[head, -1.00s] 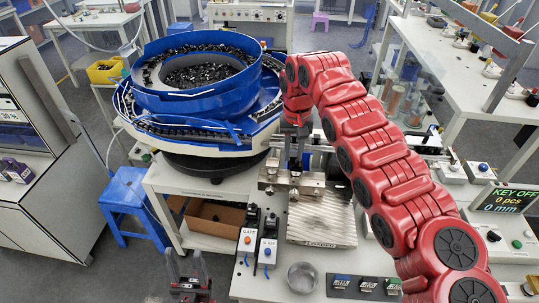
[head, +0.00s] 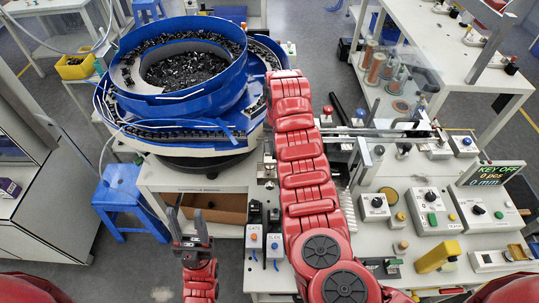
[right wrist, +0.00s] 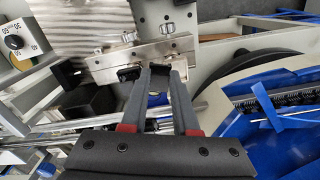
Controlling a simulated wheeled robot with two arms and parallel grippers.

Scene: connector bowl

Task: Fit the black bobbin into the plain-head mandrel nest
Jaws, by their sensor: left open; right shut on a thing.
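My right gripper (right wrist: 161,75) is shut on a small dark piece, apparently the black bobbin (right wrist: 160,70), mostly hidden between the fingertips. The fingertips are at the edge of a metal fixture block (right wrist: 112,66) with thumb screws. I cannot tell whether the piece touches the block, or which part of it is the plain-head mandrel nest. In the head view my right arm hides the right gripper and most of the fixture (head: 267,170).
A blue bowl feeder (head: 180,75) full of small black parts stands behind left. Two switch boxes, GATE and SLIDE (head: 273,245), sit at the bench front. A display (head: 490,174) reads KEY OFF, 0 pcs, 0 mm. A blue stool (head: 125,195) stands at left.

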